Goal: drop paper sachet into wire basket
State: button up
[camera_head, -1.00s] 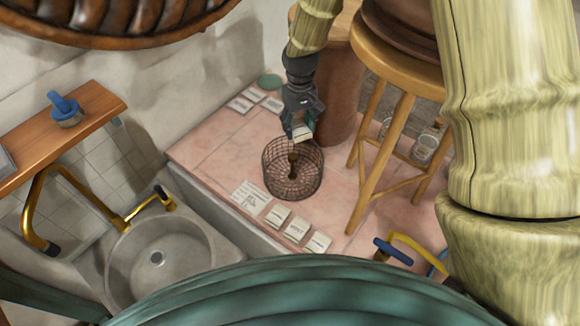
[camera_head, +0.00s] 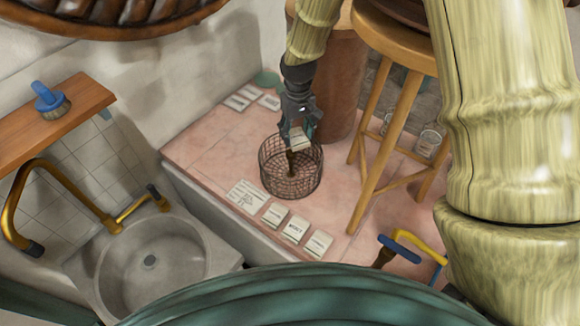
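The wire basket (camera_head: 290,182) is a round, dark mesh basket standing on the pink tiled surface. Something dark brown shows inside it. My gripper (camera_head: 297,132) is above the basket's far rim, pointing down. A small pale paper sachet (camera_head: 298,143) shows at its fingertips, over the basket opening, and the gripper looks shut on it. Several other pale sachets lie in a row in front of the basket, one of them a printed sachet (camera_head: 295,230). More flat pale packets (camera_head: 240,98) lie behind, near the wall.
A wooden stool (camera_head: 398,95) stands to the right of the basket, with glass jars (camera_head: 428,143) behind its legs. A stone sink (camera_head: 150,262) with a brass tap (camera_head: 62,187) is at the left. A wooden shelf (camera_head: 70,120) holds a blue-handled brush (camera_head: 50,100).

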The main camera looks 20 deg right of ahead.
jog(key=shift+o, duration=1.3)
notch_tip(320, 180, up, 12)
